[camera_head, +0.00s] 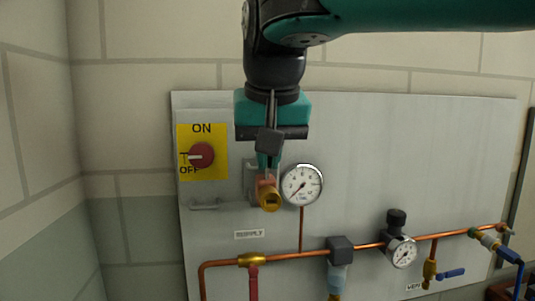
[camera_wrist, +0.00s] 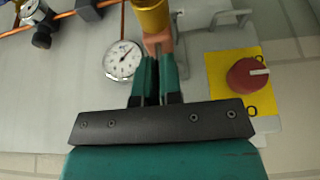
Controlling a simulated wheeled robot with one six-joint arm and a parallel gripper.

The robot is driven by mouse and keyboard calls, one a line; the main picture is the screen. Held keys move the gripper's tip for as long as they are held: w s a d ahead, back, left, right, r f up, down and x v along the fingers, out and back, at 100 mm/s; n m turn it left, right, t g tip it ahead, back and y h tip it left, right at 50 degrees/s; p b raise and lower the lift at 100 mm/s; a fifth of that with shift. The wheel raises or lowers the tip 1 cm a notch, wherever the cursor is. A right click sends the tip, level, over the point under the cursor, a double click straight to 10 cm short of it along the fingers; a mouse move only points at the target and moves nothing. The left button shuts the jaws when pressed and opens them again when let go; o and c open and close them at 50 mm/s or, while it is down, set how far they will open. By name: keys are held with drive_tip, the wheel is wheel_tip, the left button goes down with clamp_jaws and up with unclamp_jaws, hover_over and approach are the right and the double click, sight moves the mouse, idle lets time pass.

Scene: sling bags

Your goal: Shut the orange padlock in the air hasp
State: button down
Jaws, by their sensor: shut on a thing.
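My gripper (camera_head: 267,168) reaches down in front of the panel, its fingers shut on the orange padlock (camera_head: 263,183). In the wrist view the padlock (camera_wrist: 160,42) shows at the fingertips (camera_wrist: 158,62). A gold, barrel-shaped piece (camera_head: 269,201) sits directly below the padlock in the head view; I cannot tell whether they are joined. A grey bracket (camera_head: 249,178), perhaps the air hasp, stands just left of the padlock, and it also shows in the wrist view (camera_wrist: 181,22). The padlock's shackle is hidden, so I cannot tell whether it is open or passes through the hasp.
A round gauge (camera_head: 302,185) is close on the right. A red rotary switch (camera_head: 202,155) on a yellow plate is on the left, above a grey wire handle (camera_head: 204,204). A copper pipe (camera_head: 300,255) with valves and a second gauge (camera_head: 401,251) runs below. The panel's upper right is clear.

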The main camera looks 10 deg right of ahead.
drive_tip(key=shift+w+p, duration=0.3)
drive_tip(key=shift+w, duration=1)
drive_tip(key=shift+f, duration=0.1)
drive_tip(key=c, duration=0.6)
unclamp_jaws()
drive_tip(key=shift+o, duration=0.2)
drive_tip(key=shift+s, duration=3.5)
